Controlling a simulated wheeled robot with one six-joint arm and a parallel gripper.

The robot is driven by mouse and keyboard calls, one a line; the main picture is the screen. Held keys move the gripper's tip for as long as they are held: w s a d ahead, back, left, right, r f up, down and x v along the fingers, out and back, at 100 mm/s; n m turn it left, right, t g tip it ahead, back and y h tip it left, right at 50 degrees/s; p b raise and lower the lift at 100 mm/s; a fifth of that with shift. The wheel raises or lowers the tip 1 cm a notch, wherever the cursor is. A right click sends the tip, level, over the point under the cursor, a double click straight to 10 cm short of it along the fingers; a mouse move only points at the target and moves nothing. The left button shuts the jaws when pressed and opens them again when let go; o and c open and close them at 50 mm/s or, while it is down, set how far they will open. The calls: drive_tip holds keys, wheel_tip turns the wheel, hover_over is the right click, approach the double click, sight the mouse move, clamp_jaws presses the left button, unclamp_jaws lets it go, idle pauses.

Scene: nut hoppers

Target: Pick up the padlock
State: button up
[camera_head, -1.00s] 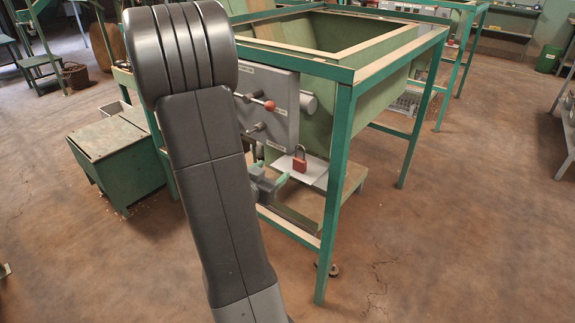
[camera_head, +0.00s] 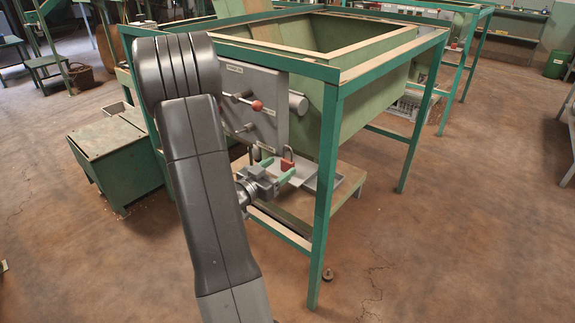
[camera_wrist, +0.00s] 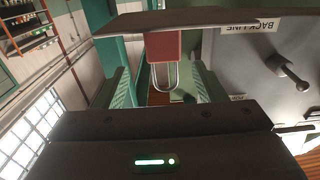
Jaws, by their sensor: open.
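The padlock (camera_head: 287,164) has a red body and a grey shackle and stands upright on a pale metal ledge (camera_head: 325,180) below the hopper's panel. In the wrist view, which is upside down, the padlock (camera_wrist: 163,46) shows with its shackle pointing down the picture, in the gap between my fingers. My gripper (camera_head: 277,170) has green fingers that are open and point toward the padlock. In the wrist view my gripper (camera_wrist: 163,86) has one finger on each side of the shackle, with space on both sides. In the head view a finger hides the padlock's lower part.
The grey panel (camera_head: 270,120) with a red-knobbed lever (camera_head: 256,105) is just above the padlock. A green frame post (camera_head: 326,200) stands to the right of my gripper. A green bin (camera_head: 110,150) is at the left. The floor on the right is clear.

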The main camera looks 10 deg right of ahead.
sight(285, 162)
drive_tip(key=shift+w+x, duration=0.2)
drive_tip(key=shift+x, duration=2.45)
drive_tip(key=shift+a+f, duration=0.1)
drive_tip(key=shift+a, duration=0.1)
drive_tip(key=c, duration=1.1)
wheel_tip(285, 162, up, 10)
drive_tip(key=shift+p, duration=0.95)
